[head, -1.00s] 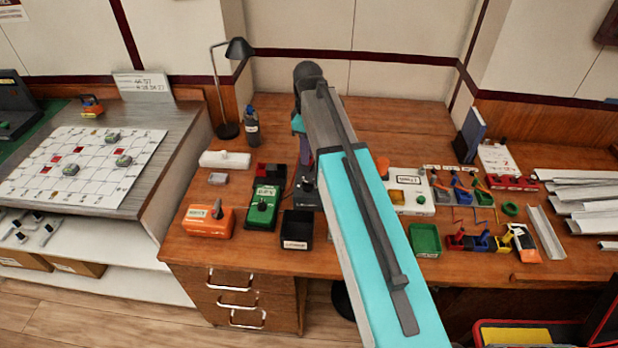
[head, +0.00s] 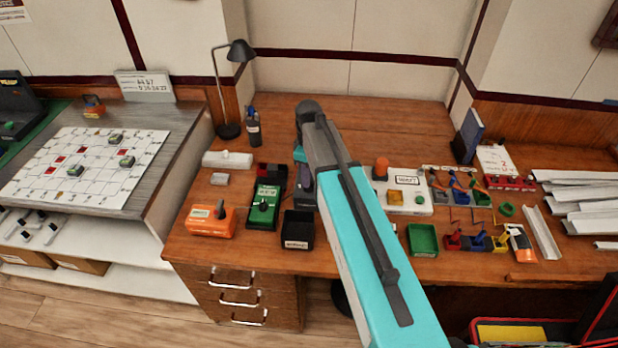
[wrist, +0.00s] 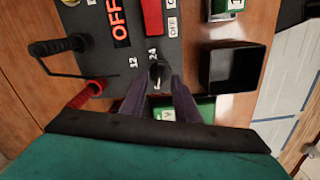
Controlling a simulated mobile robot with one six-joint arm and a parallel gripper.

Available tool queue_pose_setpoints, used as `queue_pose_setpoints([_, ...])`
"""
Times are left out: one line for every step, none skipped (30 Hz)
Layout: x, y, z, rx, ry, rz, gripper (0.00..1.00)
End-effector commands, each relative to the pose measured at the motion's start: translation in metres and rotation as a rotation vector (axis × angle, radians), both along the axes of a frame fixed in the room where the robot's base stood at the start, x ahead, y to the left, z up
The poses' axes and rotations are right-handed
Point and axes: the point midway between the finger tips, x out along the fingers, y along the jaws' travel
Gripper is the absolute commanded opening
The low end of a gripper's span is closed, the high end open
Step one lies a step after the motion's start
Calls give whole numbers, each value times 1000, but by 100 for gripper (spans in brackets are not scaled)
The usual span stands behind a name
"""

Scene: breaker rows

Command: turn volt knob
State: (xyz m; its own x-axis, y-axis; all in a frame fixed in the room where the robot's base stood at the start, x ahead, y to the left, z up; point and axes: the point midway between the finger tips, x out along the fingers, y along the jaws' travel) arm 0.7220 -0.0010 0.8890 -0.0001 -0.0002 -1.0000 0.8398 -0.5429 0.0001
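In the wrist view a black knob (wrist: 158,72) with a pale pointer line sits on a dark panel (wrist: 95,60), beside the printed marks 12 and 24. My gripper (wrist: 159,84) reaches toward the knob, with its two dark purple fingers apart and the knob in line with the gap between their tips. I cannot tell whether the tips touch the knob. In the head view my gripper (head: 303,185) is low over the desk, and my arm hides most of the panel and the knob.
A red switch (wrist: 152,18) and a black lever (wrist: 57,46) are on the panel. A black open box (wrist: 232,68) stands close to its right; it also shows in the head view (head: 297,243). A green meter (head: 262,212) and an orange device (head: 210,222) stand to the left.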

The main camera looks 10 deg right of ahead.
Motion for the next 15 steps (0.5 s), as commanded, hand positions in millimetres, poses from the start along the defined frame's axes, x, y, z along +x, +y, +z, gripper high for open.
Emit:
queue_pose_setpoints([0, 0, -4, 0, 1, 0, 29])
queue_pose_setpoints([0, 0, -6, 0, 1, 0, 29])
queue_pose_setpoints([0, 0, -9, 0, 1, 0, 29])
queue_pose_setpoints([0, 0, -11, 0, 1, 0, 29])
queue_pose_setpoints([0, 0, -13, 0, 1, -1, 29])
queue_pose_setpoints([0, 0, -15, 1, 1, -1, 29])
queue_pose_setpoints([0, -1, -16, 0, 0, -1, 29])
queue_pose_setpoints([0, -1, -18, 0, 0, -1, 29])
queue_pose_setpoints([0, -1, -19, 0, 0, -1, 29])
queue_pose_setpoints([0, -1, -20, 0, 0, -1, 29])
queue_pose_setpoints([0, -1, -21, 0, 0, -1, 29])
queue_pose_setpoints([0, -1, -21, 0, 0, -1, 29])
queue_pose_setpoints([0, -1, -21, 0, 0, -1, 29])
queue_pose_setpoints([0, -1, -22, 0, 0, -1, 29])
queue_pose_setpoints([0, -1, -22, 0, 0, -1, 29])
